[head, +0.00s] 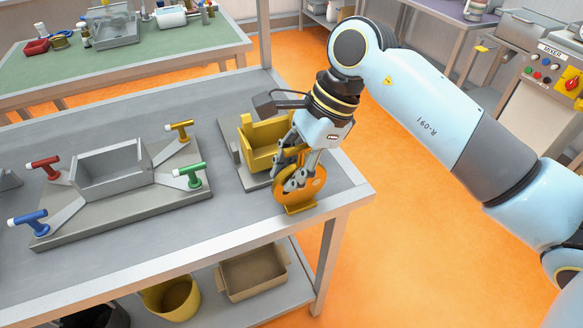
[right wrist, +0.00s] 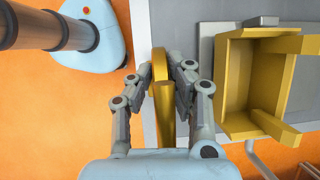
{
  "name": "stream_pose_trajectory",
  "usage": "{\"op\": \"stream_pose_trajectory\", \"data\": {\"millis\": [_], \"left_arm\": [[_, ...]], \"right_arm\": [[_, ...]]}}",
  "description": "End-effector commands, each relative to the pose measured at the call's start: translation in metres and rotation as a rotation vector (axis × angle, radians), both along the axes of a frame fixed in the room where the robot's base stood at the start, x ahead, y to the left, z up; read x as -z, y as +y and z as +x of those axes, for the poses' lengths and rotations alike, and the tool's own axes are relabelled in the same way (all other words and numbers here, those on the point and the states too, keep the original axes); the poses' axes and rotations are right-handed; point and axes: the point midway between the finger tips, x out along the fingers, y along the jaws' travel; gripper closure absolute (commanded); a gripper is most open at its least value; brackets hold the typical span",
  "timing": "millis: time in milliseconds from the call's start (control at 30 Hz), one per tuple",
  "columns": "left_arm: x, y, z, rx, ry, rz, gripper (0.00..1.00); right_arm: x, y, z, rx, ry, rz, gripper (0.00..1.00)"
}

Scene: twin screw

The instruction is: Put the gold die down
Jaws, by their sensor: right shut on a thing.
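The gold die (head: 312,190) is a rounded gold-orange piece with a flat foot, at the bench's right front corner in the head view. My right gripper (head: 297,181) comes down from above and is shut on it. In the right wrist view the right gripper (right wrist: 162,82) has its fingers on both sides of the upright die (right wrist: 166,120), which shows edge-on. The die's foot is at or just above the bench top; I cannot tell whether it touches. The fingers hide part of the die. My left gripper is not in view.
A yellow open-sided box (head: 259,143) on a grey plate stands just behind the die; it also shows in the right wrist view (right wrist: 234,85). A grey fixture (head: 112,166) with several coloured handles stands left. Bare bench (head: 215,228) lies left of the die; the bench edge is close.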

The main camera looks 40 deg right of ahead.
Motion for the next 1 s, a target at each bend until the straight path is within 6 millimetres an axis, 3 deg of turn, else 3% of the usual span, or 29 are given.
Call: {"op": "stream_pose_trajectory", "data": {"millis": [133, 167, 333, 733, 1000], "left_arm": [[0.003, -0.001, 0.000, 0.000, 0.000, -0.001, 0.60], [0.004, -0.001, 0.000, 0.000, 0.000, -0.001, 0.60], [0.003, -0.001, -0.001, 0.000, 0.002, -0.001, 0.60], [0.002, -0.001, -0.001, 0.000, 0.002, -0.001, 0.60], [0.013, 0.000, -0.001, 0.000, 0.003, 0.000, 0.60]], "right_arm": [[0.002, 0.000, 0.000, 0.000, -0.002, 0.000, 1.00], [0.003, 0.000, 0.000, 0.000, 0.000, 0.000, 0.83], [0.002, 0.000, 0.000, 0.000, 0.000, 0.000, 0.61], [-0.007, -0.004, 0.000, 0.000, -0.003, -0.004, 0.61], [-0.060, -0.028, -0.010, -0.003, -0.006, -0.010, 0.61]]}}
